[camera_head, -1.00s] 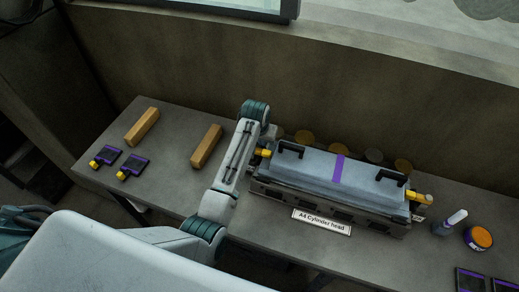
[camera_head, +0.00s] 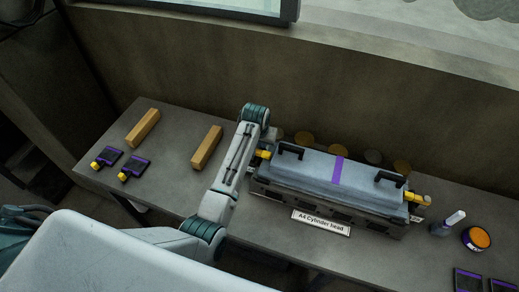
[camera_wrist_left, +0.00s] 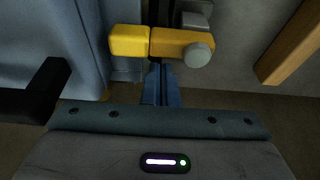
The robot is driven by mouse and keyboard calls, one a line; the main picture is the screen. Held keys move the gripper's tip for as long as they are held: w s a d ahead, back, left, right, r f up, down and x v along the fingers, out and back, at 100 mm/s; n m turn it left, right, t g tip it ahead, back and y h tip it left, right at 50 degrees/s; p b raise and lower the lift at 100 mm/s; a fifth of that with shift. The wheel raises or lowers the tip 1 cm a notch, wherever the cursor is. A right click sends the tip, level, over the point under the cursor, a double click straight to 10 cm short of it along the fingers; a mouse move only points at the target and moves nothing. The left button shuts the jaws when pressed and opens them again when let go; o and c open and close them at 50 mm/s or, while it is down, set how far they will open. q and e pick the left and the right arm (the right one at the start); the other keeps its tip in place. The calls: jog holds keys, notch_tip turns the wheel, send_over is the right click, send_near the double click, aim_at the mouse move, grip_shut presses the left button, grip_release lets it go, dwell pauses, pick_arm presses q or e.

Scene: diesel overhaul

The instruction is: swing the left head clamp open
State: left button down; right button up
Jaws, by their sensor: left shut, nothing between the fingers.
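The grey-blue cylinder head (camera_head: 315,170) with a purple stripe sits on its dark block on the bench. The left head clamp (camera_head: 263,154) is a yellow lever at its left end. In the left wrist view the clamp (camera_wrist_left: 130,40) lies crosswise, its yellow end over the head's edge and its orange end with a round grey knob (camera_wrist_left: 197,54) pointing away from it. My left gripper (camera_wrist_left: 160,85) is shut and empty, its fingertips close by the lever's middle; I cannot tell whether they touch. In the head view my left wrist hides the fingers. My right gripper is not in view.
A black handle (camera_head: 291,149) stands on the head near the left clamp. The right clamp (camera_head: 418,199) is at the far end. Two wooden blocks (camera_head: 207,147) lie left of my arm. Several round discs (camera_head: 303,138) lie behind the head, and the wall is close behind.

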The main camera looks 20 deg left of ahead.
aim_at(259, 152)
pick_arm(q)
jog(key=shift+s, duration=0.25)
jog(key=shift+s+p, duration=0.4)
jog(key=shift+s, duration=0.15)
jog(key=shift+s+d, duration=0.15)
jog(key=shift+s, duration=0.35)
jog(key=shift+s+f, duration=0.1)
jog(key=shift+s, duration=0.4)
